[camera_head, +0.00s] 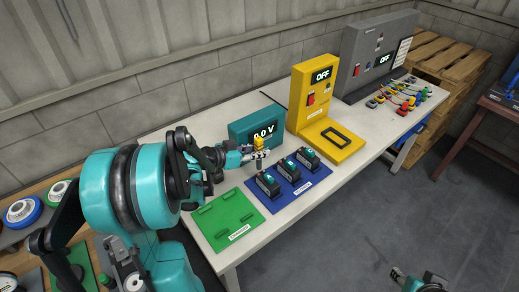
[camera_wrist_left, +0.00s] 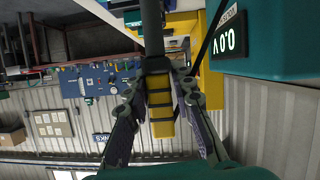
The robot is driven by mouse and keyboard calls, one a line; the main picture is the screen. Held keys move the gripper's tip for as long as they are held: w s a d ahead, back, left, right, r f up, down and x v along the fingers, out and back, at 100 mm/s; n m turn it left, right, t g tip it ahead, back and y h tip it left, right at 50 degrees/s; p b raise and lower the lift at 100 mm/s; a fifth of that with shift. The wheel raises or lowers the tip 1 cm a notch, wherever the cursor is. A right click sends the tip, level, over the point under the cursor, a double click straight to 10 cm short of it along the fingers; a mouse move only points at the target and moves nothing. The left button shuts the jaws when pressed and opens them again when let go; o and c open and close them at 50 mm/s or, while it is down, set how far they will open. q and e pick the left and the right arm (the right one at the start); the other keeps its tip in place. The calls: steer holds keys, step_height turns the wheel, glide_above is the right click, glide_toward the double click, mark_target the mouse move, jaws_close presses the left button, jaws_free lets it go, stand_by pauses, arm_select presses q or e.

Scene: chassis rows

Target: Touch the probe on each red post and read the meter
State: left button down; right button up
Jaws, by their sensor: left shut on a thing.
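My left gripper (camera_head: 247,155) is shut on the probe (camera_head: 259,144), which has a yellow body. In the left wrist view the probe (camera_wrist_left: 161,122) has black bands and sits between the two fingers (camera_wrist_left: 160,88). The teal meter (camera_head: 257,124) stands behind it and reads 0.0 V; its display also shows in the left wrist view (camera_wrist_left: 228,40). Three dark batteries (camera_head: 268,184), (camera_head: 290,170), (camera_head: 308,158) stand in a row on a blue mat (camera_head: 286,203). Their red posts are too small to make out. My right gripper (camera_head: 421,281) shows partly at the bottom edge; its jaws are unclear.
A green mat (camera_head: 223,222) with no battery on it lies left of the blue mat. A yellow machine (camera_head: 311,97) and a grey machine (camera_head: 372,55), both showing OFF, stand farther along the white table (camera_head: 350,172). Coloured clips (camera_head: 402,95) lie near the grey machine.

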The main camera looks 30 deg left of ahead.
mark_target(255, 144)
arm_select(q)
steer(key=shift+f+b, duration=0.3)
steer(key=shift+f, duration=0.4)
steer(key=shift+f+b, duration=0.7)
steer(key=shift+f, duration=0.05)
steer(key=shift+r, duration=0.2)
step_height(255, 144, up, 6)
steer(key=p, duration=0.5)
steer(key=shift+f, duration=0.1)
